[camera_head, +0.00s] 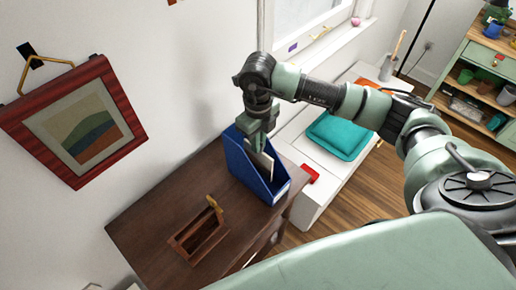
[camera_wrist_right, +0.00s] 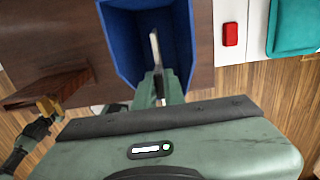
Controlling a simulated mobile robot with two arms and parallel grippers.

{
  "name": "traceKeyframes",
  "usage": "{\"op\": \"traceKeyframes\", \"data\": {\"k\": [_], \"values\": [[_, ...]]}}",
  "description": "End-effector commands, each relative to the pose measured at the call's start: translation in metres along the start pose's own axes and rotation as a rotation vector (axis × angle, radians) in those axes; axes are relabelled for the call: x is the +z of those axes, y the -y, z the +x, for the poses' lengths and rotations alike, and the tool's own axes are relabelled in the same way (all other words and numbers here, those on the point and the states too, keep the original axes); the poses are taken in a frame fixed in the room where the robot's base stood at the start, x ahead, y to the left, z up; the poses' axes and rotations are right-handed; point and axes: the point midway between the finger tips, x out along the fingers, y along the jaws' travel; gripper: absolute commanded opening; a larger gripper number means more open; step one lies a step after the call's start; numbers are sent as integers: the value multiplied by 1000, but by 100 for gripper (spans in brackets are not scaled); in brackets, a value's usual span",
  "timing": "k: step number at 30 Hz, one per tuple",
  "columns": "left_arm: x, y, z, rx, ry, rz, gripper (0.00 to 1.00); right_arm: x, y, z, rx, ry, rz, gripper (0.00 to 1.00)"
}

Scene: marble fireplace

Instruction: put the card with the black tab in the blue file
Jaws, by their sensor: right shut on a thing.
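The blue file (camera_head: 264,184) stands upright on the dark wooden desk, its open top facing up. My right gripper (camera_head: 258,143) points down at the file's opening and is shut on a pale card (camera_head: 263,163). The card's lower part is between the file's walls in the picture; I cannot tell whether it touches the bottom. In the right wrist view the card (camera_wrist_right: 155,48) shows edge-on, upright inside the outline of the blue file (camera_wrist_right: 118,42). No black tab can be made out on it. My left gripper is not seen in the head view.
A white bench with a red object (camera_head: 310,174) and a teal cushion (camera_head: 340,135) is to the right. A framed picture (camera_head: 78,122) hangs on the left wall.

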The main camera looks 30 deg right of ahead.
Motion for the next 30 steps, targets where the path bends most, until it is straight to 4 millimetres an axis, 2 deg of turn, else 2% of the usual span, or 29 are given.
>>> {"op": "traceKeyframes", "data": {"k": [5, 12, 24, 25, 27, 30], "values": [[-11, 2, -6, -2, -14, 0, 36, 0, 0, 15, 1, -3, -1, 0], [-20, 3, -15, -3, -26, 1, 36, 0, 0, 47, 1, -1, -1, 0], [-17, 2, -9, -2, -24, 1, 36, 0, 0, 54, 0, 1, -1, 0], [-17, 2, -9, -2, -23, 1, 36, 0, 0, 54, 0, 1, -1, 13], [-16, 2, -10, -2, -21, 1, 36, 0, 0, 52, 0, 1, -1, 32], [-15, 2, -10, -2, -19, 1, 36, 0, 0, 52, 0, 0, -1, 32]]}}
